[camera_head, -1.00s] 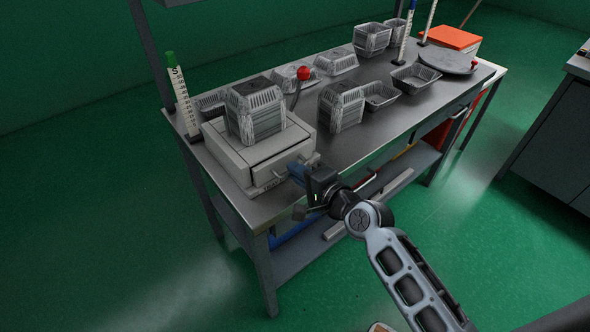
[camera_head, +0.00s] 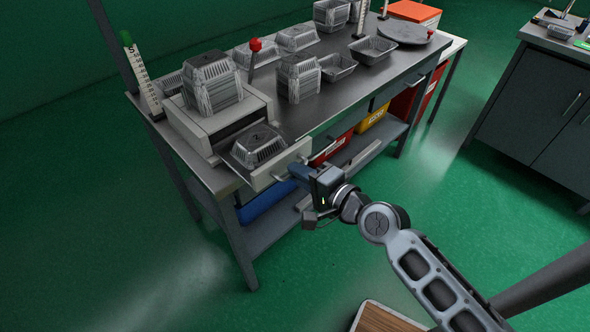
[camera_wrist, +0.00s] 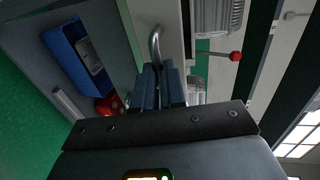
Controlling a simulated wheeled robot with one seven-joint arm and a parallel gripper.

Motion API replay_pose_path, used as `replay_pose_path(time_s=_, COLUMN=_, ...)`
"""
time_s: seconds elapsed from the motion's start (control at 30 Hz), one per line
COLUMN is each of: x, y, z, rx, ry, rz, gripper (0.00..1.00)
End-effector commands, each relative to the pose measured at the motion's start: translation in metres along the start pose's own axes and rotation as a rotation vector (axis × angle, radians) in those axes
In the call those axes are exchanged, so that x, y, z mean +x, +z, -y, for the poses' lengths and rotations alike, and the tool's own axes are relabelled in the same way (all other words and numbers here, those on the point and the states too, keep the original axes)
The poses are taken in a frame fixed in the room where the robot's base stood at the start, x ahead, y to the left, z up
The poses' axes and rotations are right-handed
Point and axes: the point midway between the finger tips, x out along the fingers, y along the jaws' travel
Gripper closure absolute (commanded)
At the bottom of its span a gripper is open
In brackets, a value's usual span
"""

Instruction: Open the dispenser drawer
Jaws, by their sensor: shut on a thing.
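The dispenser (camera_head: 195,125) is a pale box on the near left end of the grey bench. Its drawer (camera_head: 264,177) stands pulled out from the front, past the bench edge, with a foil tray (camera_head: 258,147) lying in it. My gripper (camera_head: 296,170) is at the drawer front, shut on the handle. In the wrist view the curved metal handle (camera_wrist: 155,45) runs down between the two blue fingers (camera_wrist: 161,84). The gripped part of the handle is hidden by the fingers.
Stacked foil trays (camera_head: 212,85) stand on the dispenser, and more (camera_head: 298,78) on the bench. A blue bin (camera_head: 265,200) is on the lower shelf. Open green floor lies in front.

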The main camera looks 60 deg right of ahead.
Motion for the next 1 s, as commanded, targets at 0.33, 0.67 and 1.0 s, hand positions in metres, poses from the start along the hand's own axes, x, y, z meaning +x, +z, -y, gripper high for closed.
replay_pose_path(time_s=0.33, x=-0.001, y=0.000, z=-0.001, rx=0.000, ry=0.003, rz=0.000, gripper=0.88)
replay_pose_path(time_s=0.67, x=0.000, y=0.000, z=-0.001, rx=0.000, ry=0.001, rz=0.000, gripper=0.64)
replay_pose_path(time_s=1.0, x=-0.015, y=0.000, z=-0.003, rx=0.000, ry=0.002, rz=0.001, gripper=0.64)
